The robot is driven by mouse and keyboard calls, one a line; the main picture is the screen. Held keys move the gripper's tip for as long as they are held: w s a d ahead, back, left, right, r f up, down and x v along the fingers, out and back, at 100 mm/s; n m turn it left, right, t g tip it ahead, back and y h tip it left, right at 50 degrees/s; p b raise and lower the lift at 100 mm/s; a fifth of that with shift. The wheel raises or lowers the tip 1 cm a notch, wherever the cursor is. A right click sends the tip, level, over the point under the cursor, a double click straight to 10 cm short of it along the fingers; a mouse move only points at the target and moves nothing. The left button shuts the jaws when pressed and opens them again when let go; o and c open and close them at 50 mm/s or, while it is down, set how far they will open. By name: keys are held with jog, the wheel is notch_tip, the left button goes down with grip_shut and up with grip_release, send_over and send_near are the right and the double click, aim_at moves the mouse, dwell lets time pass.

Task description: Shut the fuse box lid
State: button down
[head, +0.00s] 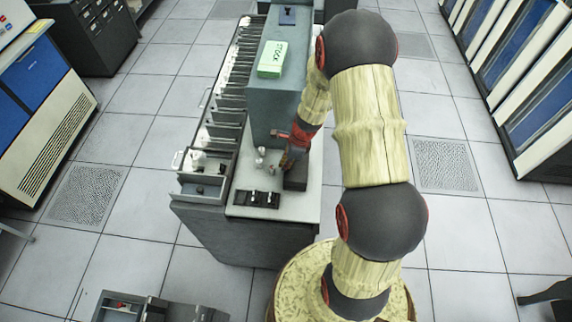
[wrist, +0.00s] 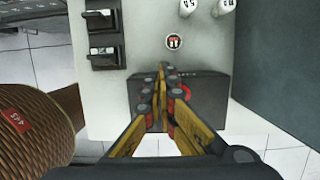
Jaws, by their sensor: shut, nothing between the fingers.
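A dark, low box (head: 296,180), which looks like the fuse box, stands at the right of the light worktop. In the wrist view the dark box (wrist: 208,92) lies under and behind my fingers, with a small red mark beside them. My gripper (wrist: 161,68) is shut and empty, its fingertips over the box's far edge. Whether they touch it I cannot tell. In the head view my gripper (head: 291,154) is at the box's far end and partly hides it. The lid's position is not clear; I see no raised lid.
Two small pale cylinders (wrist: 205,8) and a round fitting (wrist: 173,41) are beyond the box. Black switches (head: 257,198) sit on the worktop's near edge. A tall grey cabinet (wrist: 268,60) rises close by, carrying a green carton (head: 272,58). A long row of trays (head: 215,130) runs along the left.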

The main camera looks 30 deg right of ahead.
jog(key=shift+r+p, duration=0.4)
jog(key=shift+r, duration=0.1)
jog(key=p+v, duration=0.3)
jog(key=shift+w+a+r, duration=0.2)
jog(key=shift+w, duration=0.05)
jog(key=w+a+r+b, duration=0.1)
jog(key=w+a+r, duration=0.3)
jog(key=r, duration=0.3)
jog(key=shift+a, duration=0.7)
